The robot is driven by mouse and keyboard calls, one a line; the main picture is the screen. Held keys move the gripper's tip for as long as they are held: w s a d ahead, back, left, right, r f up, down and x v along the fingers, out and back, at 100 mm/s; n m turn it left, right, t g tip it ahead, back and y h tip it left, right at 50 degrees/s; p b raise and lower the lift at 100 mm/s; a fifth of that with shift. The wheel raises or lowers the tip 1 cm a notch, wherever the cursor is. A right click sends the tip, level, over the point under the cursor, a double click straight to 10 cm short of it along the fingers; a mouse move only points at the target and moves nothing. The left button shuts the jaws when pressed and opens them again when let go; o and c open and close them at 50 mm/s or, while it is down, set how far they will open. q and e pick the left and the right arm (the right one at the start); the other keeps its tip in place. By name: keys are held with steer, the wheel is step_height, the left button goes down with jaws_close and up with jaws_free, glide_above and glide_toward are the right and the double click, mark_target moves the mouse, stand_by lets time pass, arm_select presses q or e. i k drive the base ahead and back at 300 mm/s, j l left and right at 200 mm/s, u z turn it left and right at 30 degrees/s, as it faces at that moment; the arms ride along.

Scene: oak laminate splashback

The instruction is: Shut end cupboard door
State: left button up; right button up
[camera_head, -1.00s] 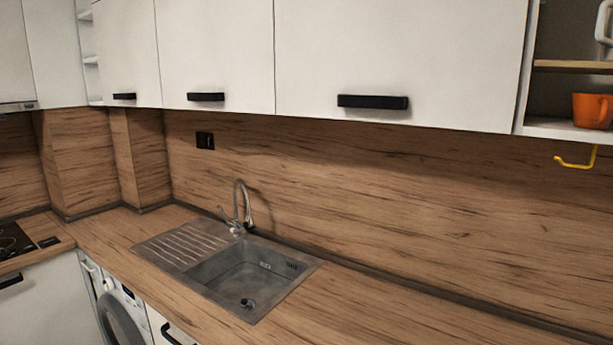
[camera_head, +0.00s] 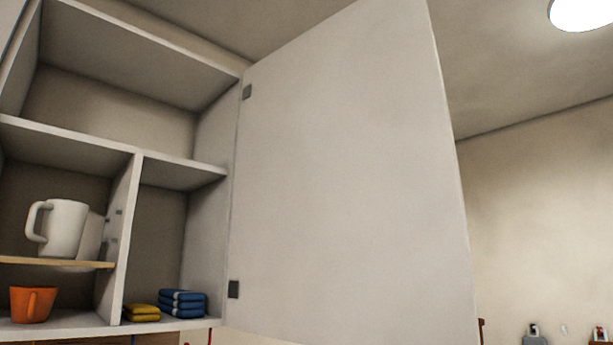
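The end cupboard door (camera_head: 345,180) is a plain pale panel standing wide open. It is hinged on the right side of the cupboard (camera_head: 228,200), with two dark hinges on its left edge, and its inner face shows. The cupboard interior lies open to its left. No handle shows on the face in view. Neither of my grippers is in view.
The cupboard holds a white jug (camera_head: 64,228) on a wooden shelf (camera_head: 55,262), an orange mug (camera_head: 32,304), and yellow cloths (camera_head: 141,313) beside folded blue cloths (camera_head: 183,303). A round ceiling lamp (camera_head: 580,12) is at top right. Small objects stand far off at lower right.

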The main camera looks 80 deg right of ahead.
mark_target(350, 225)
steer(key=k+l+z, duration=0.1)
steer(key=l, duration=0.25)
steer(key=k+l+z, duration=0.1)
steer(key=k+l, duration=0.15)
steer(key=k+l+z, duration=0.1)
steer(key=l, duration=0.35)
steer(key=k+l+z, duration=0.25)
steer(key=l, duration=0.5)
steer(key=k+l+z, duration=0.1)
steer(key=l, duration=0.3)
steer(key=k+l+z, duration=0.1)
steer(key=l, duration=0.3)
steer(key=k, duration=0.1)
